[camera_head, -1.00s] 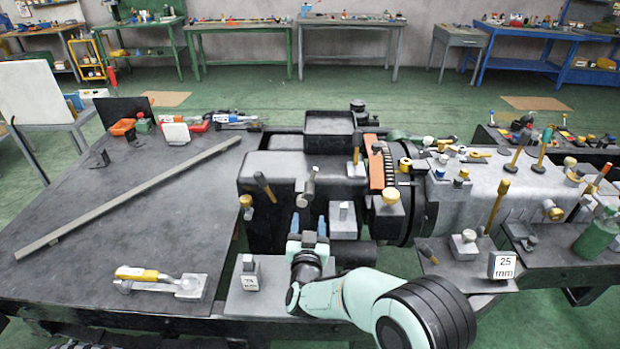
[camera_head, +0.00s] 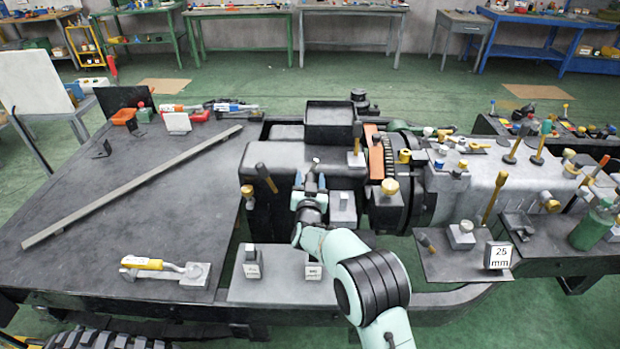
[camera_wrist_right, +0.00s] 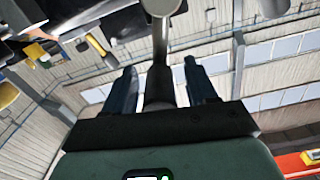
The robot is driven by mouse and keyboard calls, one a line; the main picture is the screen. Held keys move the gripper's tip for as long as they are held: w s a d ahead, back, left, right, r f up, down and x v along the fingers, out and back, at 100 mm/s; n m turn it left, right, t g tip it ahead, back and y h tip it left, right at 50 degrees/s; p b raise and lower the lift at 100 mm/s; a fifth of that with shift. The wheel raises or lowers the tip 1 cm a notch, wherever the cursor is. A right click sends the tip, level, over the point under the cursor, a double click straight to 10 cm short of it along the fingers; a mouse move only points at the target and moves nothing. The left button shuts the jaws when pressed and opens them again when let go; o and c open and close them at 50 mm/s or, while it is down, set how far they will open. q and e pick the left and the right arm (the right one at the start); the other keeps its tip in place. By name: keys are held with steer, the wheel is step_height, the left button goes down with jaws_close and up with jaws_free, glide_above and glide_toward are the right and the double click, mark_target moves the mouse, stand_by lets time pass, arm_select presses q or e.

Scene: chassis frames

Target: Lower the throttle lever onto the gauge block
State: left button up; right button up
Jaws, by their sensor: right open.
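My right gripper (camera_head: 310,181) is open near the middle of the machine in the head view, its two blue fingers pointing away from me. A grey lever with a rounded knob (camera_head: 315,161), which looks like the throttle lever, rises between them. The right wrist view shows its rod (camera_wrist_right: 160,50) between the spread fingers (camera_wrist_right: 162,86), with visible gaps on both sides. Its base is hidden by my gripper. A block marked 25 mm (camera_head: 498,256) stands at the right. Two small labelled blocks (camera_head: 252,262) (camera_head: 313,269) stand on the front plate; their labels are hard to read. My left gripper is out of view.
Other levers stand close by: a dark handle (camera_head: 266,178) to the left and a yellow-knobbed post (camera_head: 389,187) to the right. A yellow-handled clamp (camera_head: 150,264) lies on the dark table (camera_head: 120,215), where a long bar (camera_head: 130,190) also lies. Much of that table is clear.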

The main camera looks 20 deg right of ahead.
steer(key=shift+w+d, duration=0.1)
steer(key=shift+c, duration=0.3)
jaws_close()
steer(key=shift+d+f+m+b, duration=0.2)
steer(key=shift+m+b, duration=0.1)
steer(key=shift+b, duration=0.4)
arm_select(q)
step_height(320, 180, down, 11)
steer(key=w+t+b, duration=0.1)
steer(key=b, duration=1)
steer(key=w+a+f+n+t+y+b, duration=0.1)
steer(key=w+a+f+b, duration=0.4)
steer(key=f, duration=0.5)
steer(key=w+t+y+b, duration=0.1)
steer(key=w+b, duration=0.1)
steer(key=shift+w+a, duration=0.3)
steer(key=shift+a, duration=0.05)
arm_select(e)
steer(key=s+d+f+m, duration=0.2)
steer(key=d+f+m, duration=0.2)
steer(key=m, duration=0.8)
steer(key=shift+f, duration=0.9)
